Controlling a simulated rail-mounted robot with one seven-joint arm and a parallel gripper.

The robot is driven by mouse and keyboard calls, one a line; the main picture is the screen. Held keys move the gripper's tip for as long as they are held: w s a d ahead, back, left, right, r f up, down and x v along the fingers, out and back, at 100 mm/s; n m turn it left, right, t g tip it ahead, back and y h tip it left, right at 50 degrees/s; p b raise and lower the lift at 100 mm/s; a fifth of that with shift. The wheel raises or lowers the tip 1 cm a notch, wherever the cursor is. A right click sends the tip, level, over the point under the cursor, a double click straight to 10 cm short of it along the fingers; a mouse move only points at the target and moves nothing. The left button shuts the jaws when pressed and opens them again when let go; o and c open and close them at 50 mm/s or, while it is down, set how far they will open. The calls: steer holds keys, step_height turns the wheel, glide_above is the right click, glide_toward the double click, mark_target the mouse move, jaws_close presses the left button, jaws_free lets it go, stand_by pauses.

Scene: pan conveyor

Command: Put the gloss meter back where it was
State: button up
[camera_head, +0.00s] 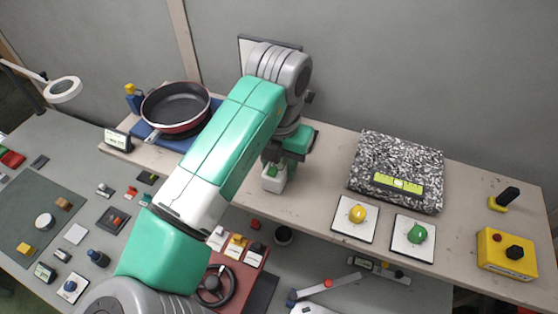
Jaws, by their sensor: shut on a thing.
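My gripper (273,166) points down over the middle of the long beige shelf (320,180), at the end of my green and grey arm. It is shut on a small whitish block-shaped device with a green patch (272,183), which appears to be the gloss meter. My wrist hides part of the device. I cannot tell whether its underside touches the shelf. A dark frying pan with a red outside (178,107) sits on a blue mat (143,131) on the shelf to the left.
A speckled slab (398,160) bearing a green level (398,184) lies right of my gripper. Yellow (357,214) and green (416,233) knobs on white plates stand before it. A yellow button box (508,252) is at far right. Several small items crowd the lower table.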

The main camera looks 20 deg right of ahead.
steer(key=shift+f, duration=0.15)
steer(key=o, duration=1.3)
step_height(320, 180, up, 12)
steer(key=shift+r, duration=0.2)
